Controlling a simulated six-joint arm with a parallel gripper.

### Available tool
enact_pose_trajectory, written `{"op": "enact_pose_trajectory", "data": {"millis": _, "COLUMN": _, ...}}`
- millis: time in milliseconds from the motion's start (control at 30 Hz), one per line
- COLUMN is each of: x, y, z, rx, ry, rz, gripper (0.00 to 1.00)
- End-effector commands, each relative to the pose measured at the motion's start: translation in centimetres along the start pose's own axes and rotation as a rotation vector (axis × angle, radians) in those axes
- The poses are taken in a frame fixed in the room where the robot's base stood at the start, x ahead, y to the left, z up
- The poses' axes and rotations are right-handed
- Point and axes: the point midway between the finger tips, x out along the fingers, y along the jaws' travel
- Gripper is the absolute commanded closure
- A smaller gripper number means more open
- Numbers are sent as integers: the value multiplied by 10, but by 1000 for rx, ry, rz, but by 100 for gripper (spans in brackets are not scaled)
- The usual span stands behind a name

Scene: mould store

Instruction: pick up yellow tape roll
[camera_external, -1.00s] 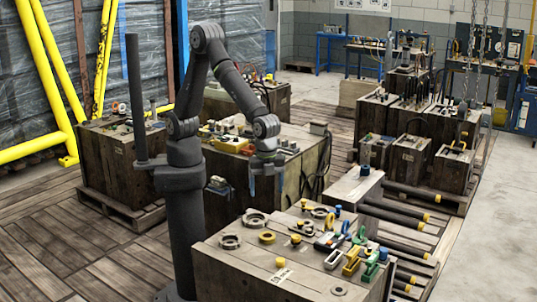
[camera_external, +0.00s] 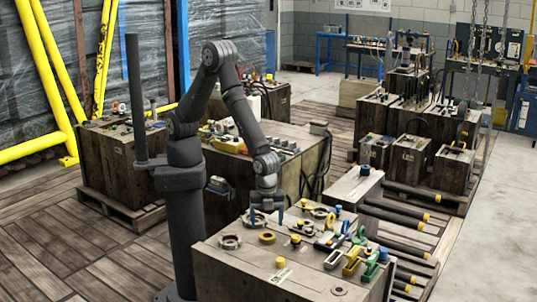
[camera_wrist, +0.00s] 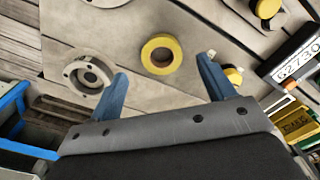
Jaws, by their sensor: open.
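The yellow tape roll (camera_external: 267,238) lies flat on the top of the near wooden crate (camera_external: 228,262), towards its left rear. My gripper (camera_external: 266,215) hangs above the crate top near the roll, pointing down. In the wrist view my gripper (camera_wrist: 163,82) is open, its fingers wide apart with nothing between them.
Clamps and coloured tools, including a green clamp (camera_external: 371,265), crowd the crate's right side. The crate's front left is mostly bare.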

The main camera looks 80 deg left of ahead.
Motion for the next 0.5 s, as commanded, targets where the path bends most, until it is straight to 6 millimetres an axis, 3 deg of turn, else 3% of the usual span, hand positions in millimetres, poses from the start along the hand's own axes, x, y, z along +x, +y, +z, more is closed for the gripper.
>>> {"op": "enact_pose_trajectory", "data": {"millis": 300, "x": 41, "y": -1, "z": -4, "rx": 0, "ry": -2, "rz": 2, "gripper": 24}}
{"op": "enact_pose_trajectory", "data": {"millis": 500, "x": 49, "y": -1, "z": -4, "rx": 0, "ry": -1, "rz": 1, "gripper": 24}}
